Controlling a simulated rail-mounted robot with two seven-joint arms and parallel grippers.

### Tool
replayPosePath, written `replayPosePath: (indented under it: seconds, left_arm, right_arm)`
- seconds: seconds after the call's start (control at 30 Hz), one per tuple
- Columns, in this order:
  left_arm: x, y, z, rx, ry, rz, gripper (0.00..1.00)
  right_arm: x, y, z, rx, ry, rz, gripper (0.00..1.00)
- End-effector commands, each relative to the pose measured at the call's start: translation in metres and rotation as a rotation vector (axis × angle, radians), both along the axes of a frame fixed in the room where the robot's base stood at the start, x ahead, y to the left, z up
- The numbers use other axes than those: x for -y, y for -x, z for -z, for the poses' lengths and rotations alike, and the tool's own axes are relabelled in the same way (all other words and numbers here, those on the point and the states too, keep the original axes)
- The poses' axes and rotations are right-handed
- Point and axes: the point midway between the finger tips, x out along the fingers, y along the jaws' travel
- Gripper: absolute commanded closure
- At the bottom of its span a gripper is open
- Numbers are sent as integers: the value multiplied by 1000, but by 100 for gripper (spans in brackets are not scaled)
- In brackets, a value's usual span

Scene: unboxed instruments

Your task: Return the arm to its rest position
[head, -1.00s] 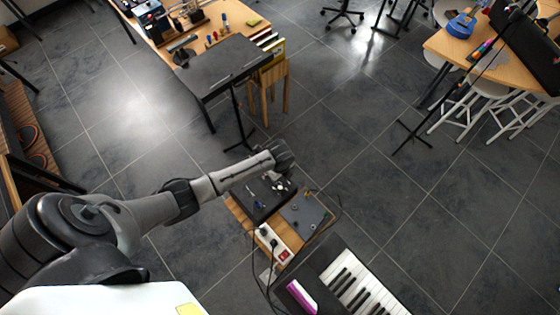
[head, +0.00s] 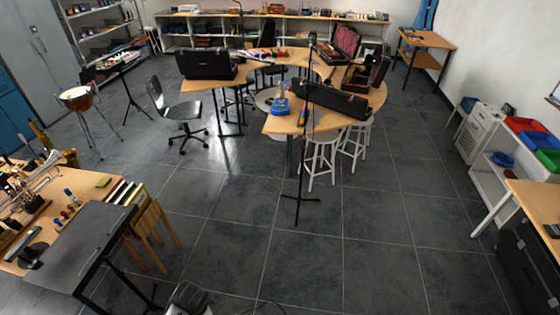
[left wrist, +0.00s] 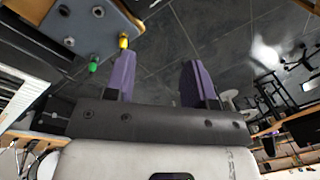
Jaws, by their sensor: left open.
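My left gripper (left wrist: 160,75) shows in the left wrist view with its two purple fingers spread apart. Nothing is between them but the dark floor behind. In the head view only a grey piece of my arm (head: 190,299) shows at the bottom edge, and its fingers are not visible there. My right gripper is in neither view.
In the left wrist view, a grey panel with knobs (left wrist: 85,28) is at the upper left, near the left finger.

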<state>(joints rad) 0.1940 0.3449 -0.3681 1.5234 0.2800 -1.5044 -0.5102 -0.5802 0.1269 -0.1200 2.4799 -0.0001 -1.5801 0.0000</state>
Motion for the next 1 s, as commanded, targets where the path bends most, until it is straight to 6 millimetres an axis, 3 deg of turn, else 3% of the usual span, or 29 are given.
replayPosePath:
  seconds: [0.03, 0.1, 0.17, 0.27, 0.37, 0.43, 0.57, 0.7, 0.83, 1.0]
  left_arm:
    - [7, -13, -31, 90, 12, -88, 50]
    - [18, -25, -74, 214, 47, -210, 50]
    - [27, -25, -108, 302, 87, -300, 50]
    - [39, -5, -155, 419, 163, -416, 50]
    - [46, 32, -192, 495, 224, -480, 50]
    - [48, 66, -212, 521, 255, -505, 50]
    - [47, 124, -223, 497, 286, -560, 50]
    - [48, 175, -204, 382, 273, -612, 50]
    - [50, 211, -187, 286, 254, -636, 50]
    - [51, 237, -177, 223, 236, -644, 50]
  right_arm:
    - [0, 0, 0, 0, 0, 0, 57]
    - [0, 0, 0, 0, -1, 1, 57]
    - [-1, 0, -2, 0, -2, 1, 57]
    - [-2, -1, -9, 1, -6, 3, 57]
    - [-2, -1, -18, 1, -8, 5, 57]
    - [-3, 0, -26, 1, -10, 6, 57]
    - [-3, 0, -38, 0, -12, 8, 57]
    - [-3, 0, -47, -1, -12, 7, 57]
    - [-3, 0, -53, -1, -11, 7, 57]
    - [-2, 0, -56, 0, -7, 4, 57]
